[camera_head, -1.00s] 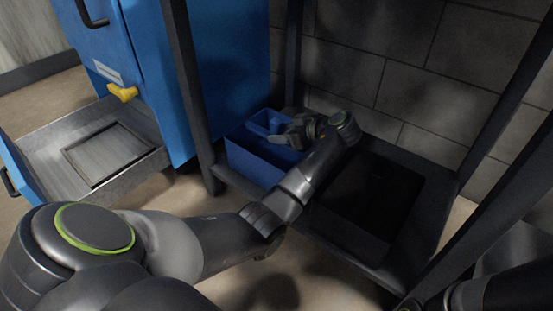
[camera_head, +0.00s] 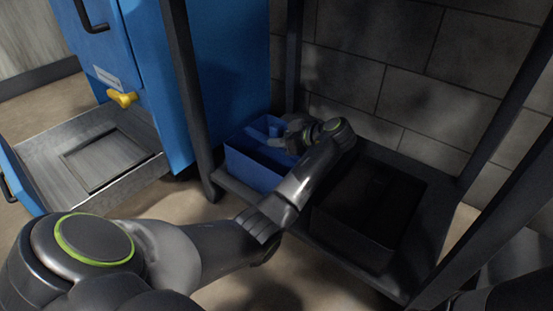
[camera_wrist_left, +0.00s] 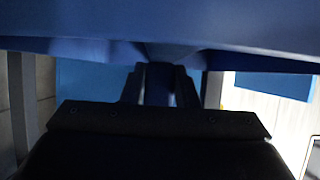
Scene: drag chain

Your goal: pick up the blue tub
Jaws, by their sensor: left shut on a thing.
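The blue tub (camera_head: 250,168) sits at the left end of the dark rack's low shelf, beside the blue cabinet. My left gripper (camera_head: 284,143) reaches over the shelf to the tub's right side and is shut on it. In the left wrist view the tub (camera_wrist_left: 160,22) spans the top of the picture as a blurred blue band. The gripper's dark fingers (camera_wrist_left: 158,85) reach up to the tub there; their exact grip is dim. My right gripper does not show.
A dark open bin (camera_head: 345,232) stands on the shelf right of the tub, under my left forearm. Dark rack posts (camera_head: 187,90) frame the shelf, with a block wall (camera_head: 410,70) behind. The blue cabinet (camera_head: 230,70) has an open metal drawer (camera_head: 35,160) at left.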

